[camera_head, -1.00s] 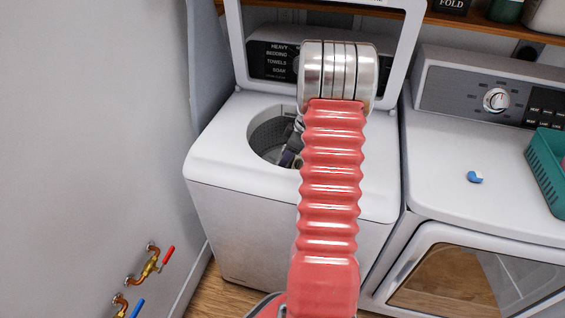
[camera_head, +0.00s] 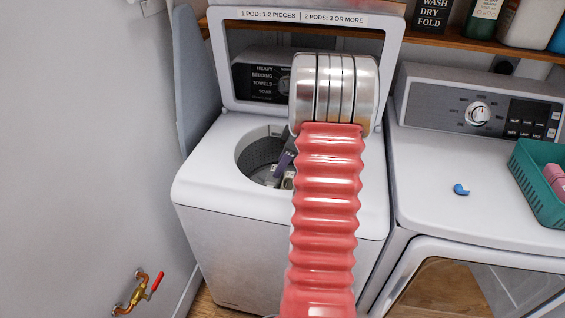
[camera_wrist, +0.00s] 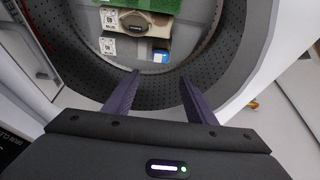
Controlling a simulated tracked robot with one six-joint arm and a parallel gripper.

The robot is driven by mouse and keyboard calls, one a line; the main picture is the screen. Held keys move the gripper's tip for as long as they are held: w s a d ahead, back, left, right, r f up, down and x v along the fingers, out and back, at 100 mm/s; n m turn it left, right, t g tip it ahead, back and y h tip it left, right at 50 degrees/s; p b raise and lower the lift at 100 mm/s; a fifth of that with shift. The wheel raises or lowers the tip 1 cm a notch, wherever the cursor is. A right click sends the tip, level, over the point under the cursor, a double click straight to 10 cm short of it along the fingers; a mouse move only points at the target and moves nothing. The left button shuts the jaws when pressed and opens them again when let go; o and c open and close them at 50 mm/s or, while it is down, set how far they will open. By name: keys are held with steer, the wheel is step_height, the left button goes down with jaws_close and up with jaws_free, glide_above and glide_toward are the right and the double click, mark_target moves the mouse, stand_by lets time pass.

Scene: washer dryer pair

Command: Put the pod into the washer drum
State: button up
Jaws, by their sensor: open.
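The washer (camera_head: 225,195) stands with its lid up and its perforated grey drum (camera_head: 257,153) open at the top. My gripper (camera_wrist: 159,77) is open, with its dark purple fingers pointing into the drum in the wrist view. A small blue and white item (camera_wrist: 160,56), which looks like a pod, lies in the drum just beyond the fingertips, apart from them. Beside it are a green cloth (camera_wrist: 155,5) and beige and grey pieces (camera_wrist: 145,22). Another small blue and white pod (camera_head: 461,189) lies on the dryer top. My arm hides the drum's right side in the head view.
The dryer (camera_head: 430,165) stands to the right, with a teal basket (camera_head: 540,190) on its top. The raised lid (camera_head: 220,65) stands behind the drum. A label (camera_head: 304,17) above it reads one pod for 1-2 pieces, two pods for 3 or more. Bottles stand on the shelf.

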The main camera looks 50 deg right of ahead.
stand_by(0.3)
steer(key=shift+m+g+h, duration=0.3)
steer(key=shift+m, duration=0.1)
steer(key=a+r, duration=0.2)
steer(key=a, duration=0.2)
steer(key=w+a+r, duration=0.1)
steer(key=a+r, duration=0.2)
steer(key=a, duration=0.1)
steer(key=w+a+r, duration=0.1)
steer(key=a+r, duration=0.2)
steer(key=a, duration=0.1)
steer(key=shift+w+a, duration=0.1)
steer(key=shift+a, duration=0.05)
steer(key=s+a+r+m, duration=0.15)
steer(key=a+r, duration=0.45)
steer(key=a, duration=0.7)
steer(key=s+a+r+m+t+h, duration=0.1)
steer(key=s+a+r+m+t, duration=0.1)
steer(key=s+a, duration=1.3)
steer(key=a+r+m, duration=0.1)
steer(key=a, duration=0.1)
steer(key=shift+a, duration=0.4)
steer(key=shift+r, duration=0.1)
steer(key=shift+c, duration=0.4)
